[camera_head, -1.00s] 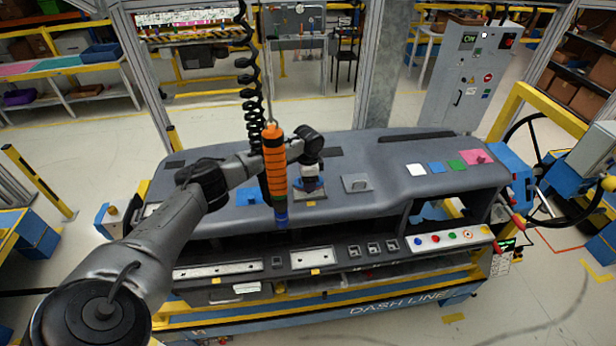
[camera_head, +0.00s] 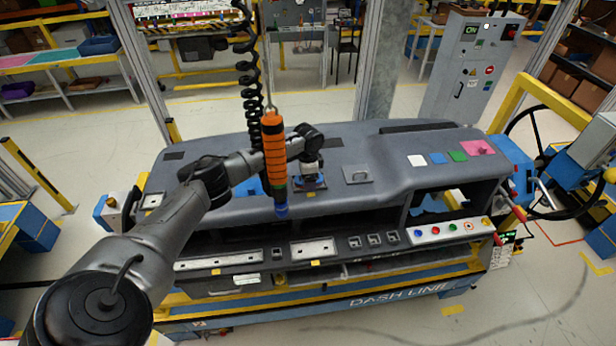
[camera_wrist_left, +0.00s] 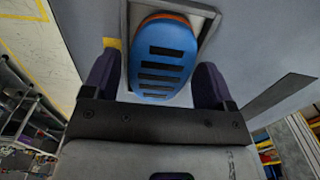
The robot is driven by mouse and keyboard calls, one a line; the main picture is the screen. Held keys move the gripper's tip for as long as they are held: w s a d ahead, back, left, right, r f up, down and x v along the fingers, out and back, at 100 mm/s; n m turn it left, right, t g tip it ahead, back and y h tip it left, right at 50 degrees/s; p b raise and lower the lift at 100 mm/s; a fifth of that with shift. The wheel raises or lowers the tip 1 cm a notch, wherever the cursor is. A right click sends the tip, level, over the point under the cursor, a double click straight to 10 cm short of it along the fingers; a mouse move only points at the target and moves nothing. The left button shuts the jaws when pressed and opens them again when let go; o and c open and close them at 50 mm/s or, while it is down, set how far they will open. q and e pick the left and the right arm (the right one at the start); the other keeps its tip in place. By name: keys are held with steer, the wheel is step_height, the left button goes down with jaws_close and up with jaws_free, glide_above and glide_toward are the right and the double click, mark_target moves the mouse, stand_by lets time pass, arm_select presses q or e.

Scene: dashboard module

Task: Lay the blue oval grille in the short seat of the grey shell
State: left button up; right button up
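The blue oval grille (camera_wrist_left: 162,58) has dark slots and fills the middle of the left wrist view. It lies within a light rectangular rim on the grey shell (camera_head: 240,202), with a sliver of orange at its far end. I cannot tell if it sits fully down. My left gripper (camera_wrist_left: 160,85) has its two dark fingers apart, one on each side of the grille's near part, with narrow gaps. In the head view my left gripper (camera_head: 311,180) is low over the shell, and a little blue shows beneath it. My right gripper is not in view.
An orange hanging tool (camera_head: 274,155) on a coiled cable hangs in front of my left forearm. A grey square plate with a loop (camera_head: 357,175) is to the right on the shell. White, blue, green and pink pads (camera_head: 457,156) lie further right.

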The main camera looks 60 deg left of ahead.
arm_select(q)
steer(key=shift+o, duration=0.8)
steer(key=shift+r, duration=0.15)
step_height(320, 180, up, 14)
steer(key=b, duration=0.2)
steer(key=shift+f, duration=0.25)
